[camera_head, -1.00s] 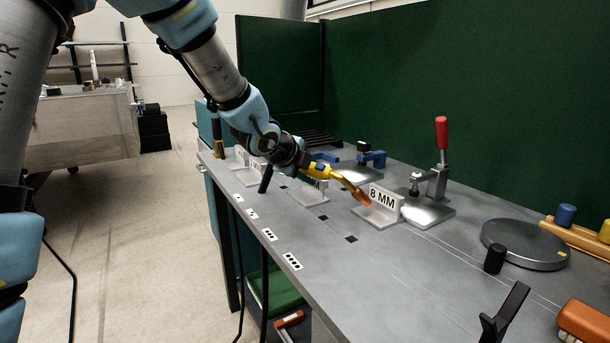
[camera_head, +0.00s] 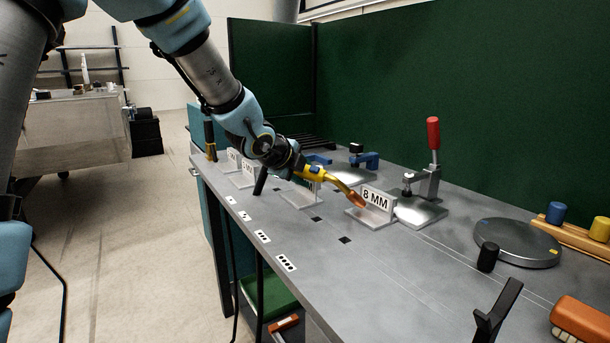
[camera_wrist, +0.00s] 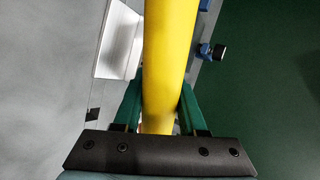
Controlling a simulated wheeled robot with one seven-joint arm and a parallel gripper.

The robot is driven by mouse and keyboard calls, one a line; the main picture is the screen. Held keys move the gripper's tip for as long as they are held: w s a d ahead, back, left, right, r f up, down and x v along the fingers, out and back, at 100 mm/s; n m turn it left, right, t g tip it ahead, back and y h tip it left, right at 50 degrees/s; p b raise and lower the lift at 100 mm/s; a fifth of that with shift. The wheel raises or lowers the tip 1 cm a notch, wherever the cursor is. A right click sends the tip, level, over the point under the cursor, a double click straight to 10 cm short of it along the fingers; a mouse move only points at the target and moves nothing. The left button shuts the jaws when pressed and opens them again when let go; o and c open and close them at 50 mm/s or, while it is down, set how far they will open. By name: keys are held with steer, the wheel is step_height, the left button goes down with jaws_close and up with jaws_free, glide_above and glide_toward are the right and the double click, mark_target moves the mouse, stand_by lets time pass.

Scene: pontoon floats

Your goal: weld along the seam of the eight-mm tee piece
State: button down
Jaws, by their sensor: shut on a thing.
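The eight-mm tee piece (camera_head: 378,199) stands on the grey bench, its upright plate marked "8 MM" over a flat base plate. My gripper (camera_head: 297,166) is shut on the yellow welding torch (camera_head: 316,173). The torch slants down to the right, and its copper nozzle end is at the left end of the tee's upright, low over the base. I cannot tell whether the tip touches. In the wrist view the green fingers (camera_wrist: 160,108) clasp the torch (camera_wrist: 170,50), which hides what lies beyond. A pale plate shows left of it; its label is hidden.
Other labelled tee pieces (camera_head: 302,196) stand left of the eight-mm one. A red-handled clamp (camera_head: 431,170) stands just right of it, with a blue clamp (camera_head: 364,158) behind. A round metal plate (camera_head: 517,243) and a brush (camera_head: 582,320) lie right.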

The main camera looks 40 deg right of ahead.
mark_target(318, 180)
steer(key=shift+d+f+b, duration=0.2)
steer(key=shift+d+b, duration=0.2)
steer(key=shift+b, duration=0.05)
stand_by(0.9)
steer(key=shift+s+f, duration=0.1)
steer(key=shift+f, duration=0.05)
stand_by(1.3)
steer(key=shift+s+a+b, duration=0.15)
steer(key=shift+s+b, duration=1.85)
steer(key=shift+s, duration=0.15)
stand_by(3.0)
